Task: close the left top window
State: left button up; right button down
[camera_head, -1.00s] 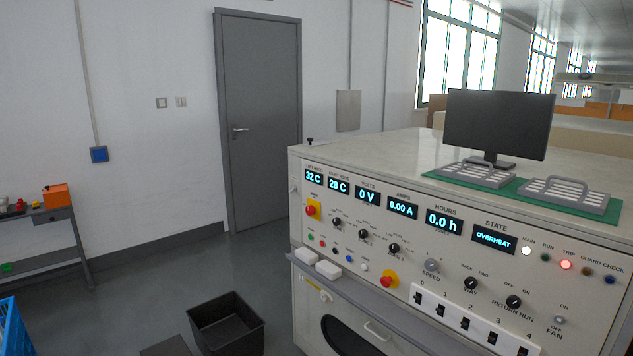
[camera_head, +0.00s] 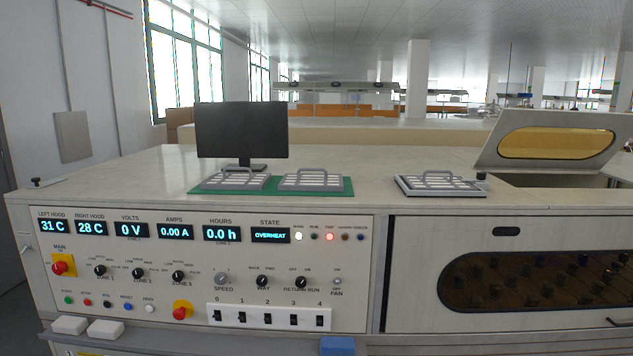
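A raised top lid with a yellow-tinted window (camera_head: 556,143) stands tilted open at the right of the machine top. I cannot tell whether this is the left top window, since the machine continues past the right edge of the picture. A front panel with a dark amber window (camera_head: 540,280) sits below it and looks shut. Neither of my grippers is in view.
A control panel (camera_head: 200,250) fills the left front, with its state display (camera_head: 271,233) reading OVERHEAT. A monitor (camera_head: 241,130), a green mat (camera_head: 320,191) with two racks, and another rack (camera_head: 440,185) stand on top. White blocks (camera_head: 70,325) and a blue block (camera_head: 337,346) sit along the front ledge.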

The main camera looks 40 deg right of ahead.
aim_at(620, 125)
jog(key=k+l+z, duration=0.15)
jog(key=l, duration=0.25)
jog(key=k+l+z, duration=0.1)
jog(key=l, duration=0.35)
jog(key=k+l+z, duration=0.15)
jog(key=l, duration=0.25)
jog(key=l+z, duration=0.15)
jog(key=l, duration=0.3)
